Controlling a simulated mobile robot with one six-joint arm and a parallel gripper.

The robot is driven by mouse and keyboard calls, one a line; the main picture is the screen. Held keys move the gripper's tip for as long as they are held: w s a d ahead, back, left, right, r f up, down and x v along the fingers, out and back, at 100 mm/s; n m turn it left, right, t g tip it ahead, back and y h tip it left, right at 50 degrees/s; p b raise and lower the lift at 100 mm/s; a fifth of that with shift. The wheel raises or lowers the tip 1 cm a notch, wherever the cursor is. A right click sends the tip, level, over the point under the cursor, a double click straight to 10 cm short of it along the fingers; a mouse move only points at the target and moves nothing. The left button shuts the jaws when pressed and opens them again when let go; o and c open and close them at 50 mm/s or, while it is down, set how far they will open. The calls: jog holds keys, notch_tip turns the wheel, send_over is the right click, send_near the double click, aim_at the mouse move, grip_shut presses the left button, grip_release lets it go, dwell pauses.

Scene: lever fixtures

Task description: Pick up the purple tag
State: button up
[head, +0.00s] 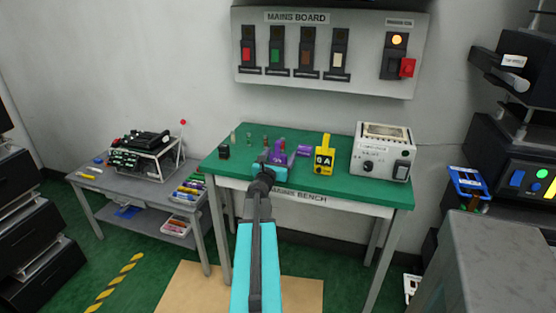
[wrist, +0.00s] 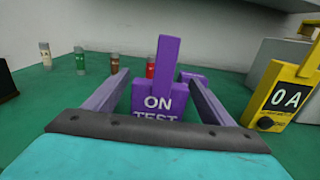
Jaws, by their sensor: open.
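The purple tag (wrist: 158,100) stands upright on the green bench, with a tall stem and white lettering "ON TEST" on its face. In the head view the tag (head: 281,150) shows just beyond my gripper. My gripper (wrist: 160,88) is open, with one finger on each side of the tag; I cannot tell whether they touch it. The tag's lower edge is hidden behind the gripper's palm. In the head view my gripper (head: 272,168) is over the front part of the bench.
A yellow meter reading "0 A" (wrist: 285,97) stands to the right, and it also shows in the head view (head: 324,158). Several small fuse-like cylinders (wrist: 80,62) stand behind to the left. A purple block (head: 304,151) lies behind the tag. A white instrument (head: 382,153) occupies the bench's right end.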

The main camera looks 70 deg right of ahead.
jog(key=shift+d, duration=1.05)
jog(key=shift+c, duration=0.6)
jog(key=c, duration=1)
